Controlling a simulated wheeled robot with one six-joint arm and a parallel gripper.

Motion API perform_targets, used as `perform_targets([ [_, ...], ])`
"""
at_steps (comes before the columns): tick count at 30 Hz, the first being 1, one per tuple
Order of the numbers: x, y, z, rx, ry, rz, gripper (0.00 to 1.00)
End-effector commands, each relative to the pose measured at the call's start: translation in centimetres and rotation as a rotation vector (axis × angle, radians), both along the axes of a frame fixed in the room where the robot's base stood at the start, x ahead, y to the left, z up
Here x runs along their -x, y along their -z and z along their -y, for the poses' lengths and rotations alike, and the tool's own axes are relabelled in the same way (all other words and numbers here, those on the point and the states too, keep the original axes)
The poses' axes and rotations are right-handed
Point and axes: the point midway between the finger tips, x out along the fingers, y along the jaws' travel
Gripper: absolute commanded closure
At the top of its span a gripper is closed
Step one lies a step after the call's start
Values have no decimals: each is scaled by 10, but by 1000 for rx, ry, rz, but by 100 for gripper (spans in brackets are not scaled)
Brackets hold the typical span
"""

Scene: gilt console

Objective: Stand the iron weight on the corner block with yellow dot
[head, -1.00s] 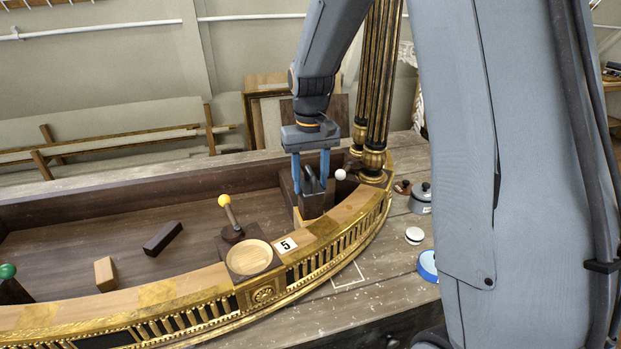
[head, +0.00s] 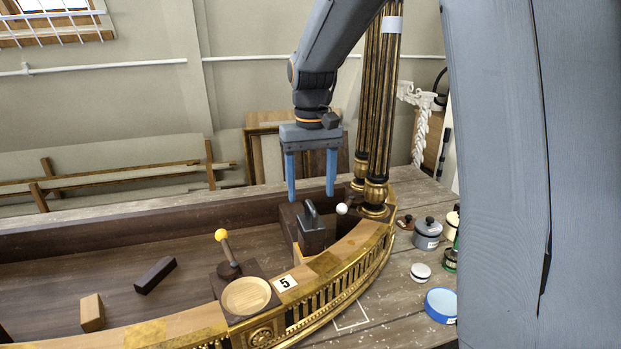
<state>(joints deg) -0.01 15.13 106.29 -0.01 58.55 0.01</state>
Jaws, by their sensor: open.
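The iron weight (head: 312,237), a dark grey block with a loop handle on top, stands upright at the right end of the console's recess, beside the gilt columns. It appears to rest on a block in that corner. The block's top is hidden under the weight, and I see no yellow dot on it. My gripper (head: 311,197) is open and empty, directly above the weight, its two blue fingers apart on either side of the handle and clear of it.
Fluted black-and-gilt columns (head: 378,110) rise close right of my gripper. A white-knobbed lever (head: 342,209) is beside the weight; a yellow-knobbed lever (head: 226,250) and a round wooden dish (head: 246,295) are further left. Pots and a blue tape roll (head: 441,305) lie right.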

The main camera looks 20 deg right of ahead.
Motion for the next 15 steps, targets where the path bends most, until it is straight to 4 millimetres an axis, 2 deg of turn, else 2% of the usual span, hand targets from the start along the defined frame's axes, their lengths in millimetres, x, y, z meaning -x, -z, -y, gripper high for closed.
perform_targets([
  [6,-1,-32,0,0,0,2,38],
  [10,-1,-42,0,0,0,1,38],
  [15,0,-45,0,0,0,0,38],
])
